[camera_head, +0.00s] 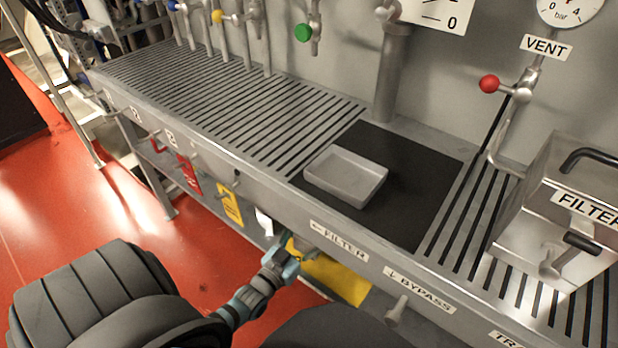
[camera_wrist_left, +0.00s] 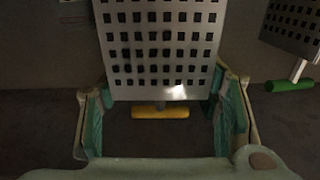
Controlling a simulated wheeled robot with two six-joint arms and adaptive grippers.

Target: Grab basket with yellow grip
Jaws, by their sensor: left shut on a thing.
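A metal basket with square holes (camera_wrist_left: 160,50) fills the upper middle of the left wrist view. Its yellow grip (camera_wrist_left: 160,112) is a short bar at the lower edge. My left gripper (camera_wrist_left: 163,88) has a teal-padded finger on each side of the basket and is shut on it, with the grip between the fingers. In the head view my left gripper (camera_head: 280,262) is at the front edge of the bench, below the FILTER label. The basket cannot be made out there. My right gripper is not in view.
A second perforated basket with a green grip (camera_wrist_left: 290,86) is at the right in the wrist view. The slatted bench (camera_head: 225,95) carries a grey tray (camera_head: 345,175) on a black mat (camera_head: 420,190). A metal FILTER box (camera_head: 560,215) stands at the right.

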